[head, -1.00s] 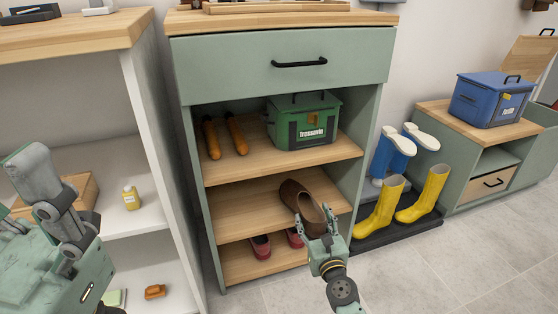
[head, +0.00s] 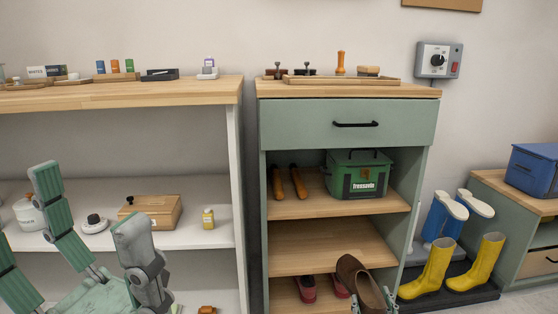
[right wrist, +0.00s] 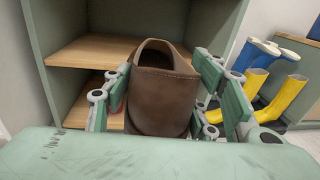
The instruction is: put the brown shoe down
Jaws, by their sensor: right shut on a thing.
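The brown shoe (head: 360,282) is in my right gripper, in front of the lower right part of the green cabinet in the head view. In the right wrist view the shoe (right wrist: 158,95) is upright between the two fingers, with its opening at the top. My right gripper (right wrist: 165,100) is shut on it. In the head view only small parts of that gripper (head: 372,304) show at the bottom edge. My left gripper (head: 95,245) is at the lower left, its fingers spread and empty, in front of the white shelf unit.
The cabinet's middle shelf (head: 318,247) is bare. Red shoes (head: 307,288) sit on the shelf below.

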